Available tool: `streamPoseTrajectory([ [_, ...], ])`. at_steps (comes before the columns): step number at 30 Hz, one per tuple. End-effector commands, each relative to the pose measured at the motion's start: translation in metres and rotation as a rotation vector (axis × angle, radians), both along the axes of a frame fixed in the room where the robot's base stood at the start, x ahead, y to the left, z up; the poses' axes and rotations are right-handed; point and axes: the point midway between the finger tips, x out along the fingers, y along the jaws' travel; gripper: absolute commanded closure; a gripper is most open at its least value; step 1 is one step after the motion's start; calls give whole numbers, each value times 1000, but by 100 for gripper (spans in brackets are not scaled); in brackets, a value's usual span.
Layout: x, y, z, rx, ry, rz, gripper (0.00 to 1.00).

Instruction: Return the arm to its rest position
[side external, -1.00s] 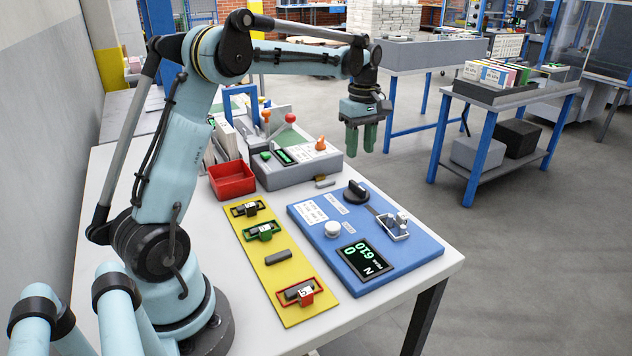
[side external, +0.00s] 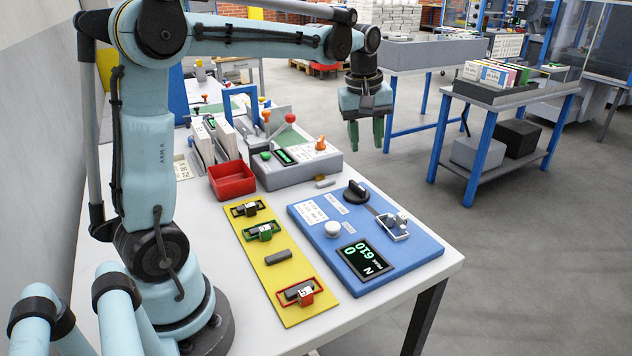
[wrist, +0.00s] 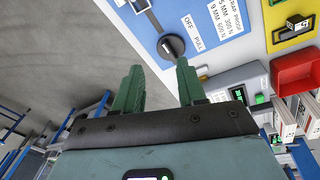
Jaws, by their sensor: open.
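My gripper (side external: 367,133) hangs in the air with its green fingers pointing down, at the table's far right edge. It is beyond the blue panel and to the right of the grey control box. The fingers are apart with nothing between them; the wrist view shows my gripper (wrist: 157,88) open and empty too. My arm stands upright at the base, with its forearm reaching level across the top of the side view.
A blue panel (side external: 408,262) with a black knob (side external: 356,190) and a yellow strip (side external: 263,277) with small framed pieces lie on the white table (side external: 222,237). A red bin (side external: 232,181) and a grey control box (side external: 296,171) stand behind. Open floor lies right of the table.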

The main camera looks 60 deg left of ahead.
Motion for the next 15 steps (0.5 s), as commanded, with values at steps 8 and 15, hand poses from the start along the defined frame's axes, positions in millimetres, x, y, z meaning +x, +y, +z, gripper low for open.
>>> streamPoseTrajectory([
  [8, -48, -53, 5, 110, -141, -404, 60],
  [15, -91, -88, -11, 233, -258, -742, 60],
])
